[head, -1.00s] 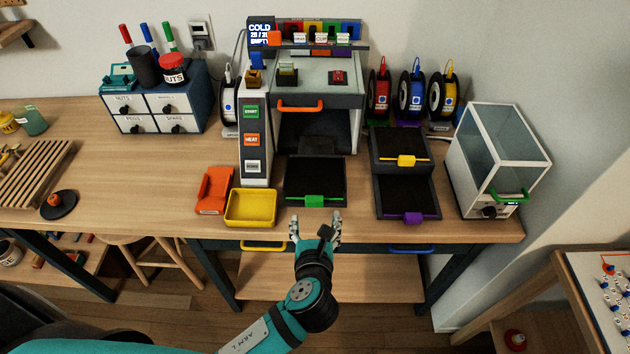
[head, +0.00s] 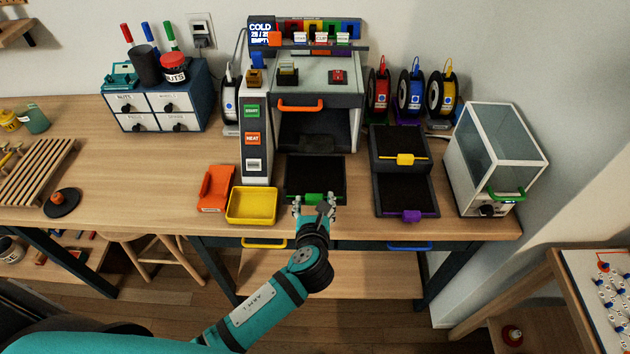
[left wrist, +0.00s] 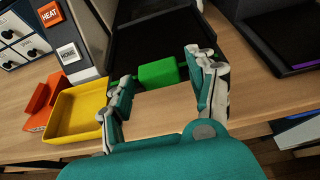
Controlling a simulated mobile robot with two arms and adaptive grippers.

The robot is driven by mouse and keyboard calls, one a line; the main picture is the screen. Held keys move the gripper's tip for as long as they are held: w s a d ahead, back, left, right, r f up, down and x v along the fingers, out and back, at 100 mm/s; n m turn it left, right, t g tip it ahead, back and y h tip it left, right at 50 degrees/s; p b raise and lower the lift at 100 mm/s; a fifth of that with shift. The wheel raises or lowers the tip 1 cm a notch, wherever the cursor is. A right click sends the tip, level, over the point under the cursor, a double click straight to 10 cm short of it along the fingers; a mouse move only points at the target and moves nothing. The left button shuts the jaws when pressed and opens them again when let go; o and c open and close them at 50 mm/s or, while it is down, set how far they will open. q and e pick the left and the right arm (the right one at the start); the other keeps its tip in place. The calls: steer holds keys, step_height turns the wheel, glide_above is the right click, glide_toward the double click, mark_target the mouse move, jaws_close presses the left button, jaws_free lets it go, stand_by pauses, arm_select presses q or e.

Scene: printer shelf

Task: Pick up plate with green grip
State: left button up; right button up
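The black plate (head: 315,174) lies flat on the table in front of the printer, with its green grip (head: 317,197) at the front edge facing me. The green grip also shows in the left wrist view (left wrist: 158,73), with the dark plate (left wrist: 155,38) behind it. My left gripper (head: 314,200) is at the table's front edge, at the grip. In the left wrist view its two fingers (left wrist: 160,77) are spread apart, one on either side of the green grip. I cannot tell whether they touch it. My right gripper is not in view.
A yellow tray (head: 251,206) and an orange holder (head: 215,189) stand left of the plate. The printer (head: 357,117) stands behind it. Plates with yellow (head: 405,159) and purple (head: 411,216) grips are to the right. A glass-sided box (head: 497,157) stands farther right.

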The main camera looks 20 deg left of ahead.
arm_select(q)
steer(key=c, duration=0.9)
steer(key=shift+c, duration=0.4)
steer(key=shift+r, duration=0.1)
